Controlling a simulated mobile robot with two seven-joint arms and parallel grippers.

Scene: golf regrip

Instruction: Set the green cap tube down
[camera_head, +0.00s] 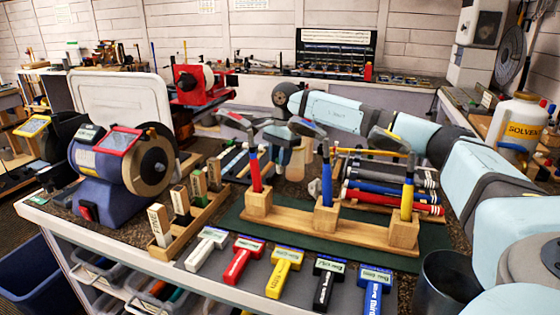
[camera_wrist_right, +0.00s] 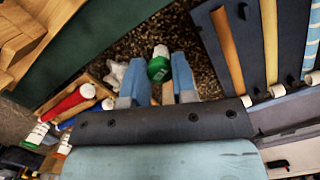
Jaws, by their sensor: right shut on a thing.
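The green cap tube (camera_wrist_right: 159,68) shows in the right wrist view, with a green end and a white end. It sits between the fingertips of my right gripper (camera_wrist_right: 158,83), which is shut on it. Dark speckled bench top shows around and behind the tube; whether it touches the bench I cannot tell. My left gripper is in neither view.
A blue grinder (camera_head: 100,185) stands at left. In the wrist view, a red tube (camera_wrist_right: 66,103) lies left and a dark rack (camera_wrist_right: 240,45) right.

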